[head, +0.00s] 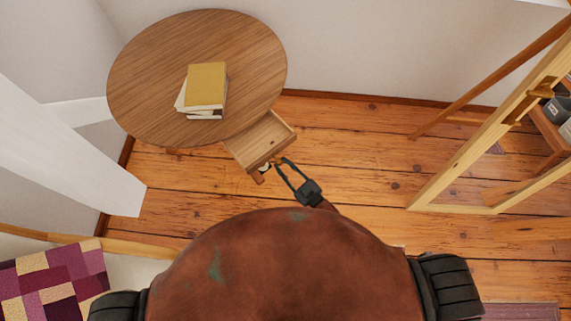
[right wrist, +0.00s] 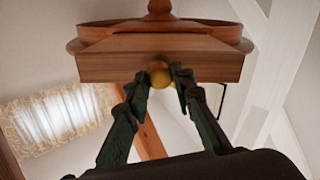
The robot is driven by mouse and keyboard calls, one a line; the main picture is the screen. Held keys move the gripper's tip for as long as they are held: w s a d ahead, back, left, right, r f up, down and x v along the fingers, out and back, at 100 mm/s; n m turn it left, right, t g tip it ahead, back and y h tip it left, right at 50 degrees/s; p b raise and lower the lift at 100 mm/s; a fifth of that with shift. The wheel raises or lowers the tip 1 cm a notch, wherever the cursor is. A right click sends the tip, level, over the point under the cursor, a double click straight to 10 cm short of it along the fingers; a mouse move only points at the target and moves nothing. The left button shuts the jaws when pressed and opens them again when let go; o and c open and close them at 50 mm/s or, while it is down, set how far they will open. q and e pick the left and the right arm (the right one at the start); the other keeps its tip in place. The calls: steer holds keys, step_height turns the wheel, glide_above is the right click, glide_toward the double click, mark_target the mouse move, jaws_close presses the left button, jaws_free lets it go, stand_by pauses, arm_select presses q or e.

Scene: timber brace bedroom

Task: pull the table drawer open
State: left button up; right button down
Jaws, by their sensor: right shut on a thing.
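The round wooden table (head: 150,75) stands at the upper left in the head view. Its drawer (head: 262,142) sticks out from under the tabletop toward me, and its bare inside shows. My right gripper (head: 273,164) is at the drawer's front. In the right wrist view the drawer front (right wrist: 110,68) spans the upper middle, with a round brass knob (right wrist: 160,75) at its lower middle. The fingers of my right gripper (right wrist: 160,80) are on either side of the knob, shut on it. My left gripper is not in either view.
A stack of books (head: 206,86) lies on the tabletop. A wooden frame (head: 480,140) with a shelf stands at the right. A patchwork cover (head: 55,285) is at the lower left. The plank floor (head: 360,150) between table and frame is clear.

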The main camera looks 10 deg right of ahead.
steer(key=shift+a, duration=0.1)
steer(key=c, duration=1.7)
jaws_free()
steer(key=shift+o, duration=0.2)
steer(key=shift+s, duration=0.1)
steer(key=v, duration=1.2)
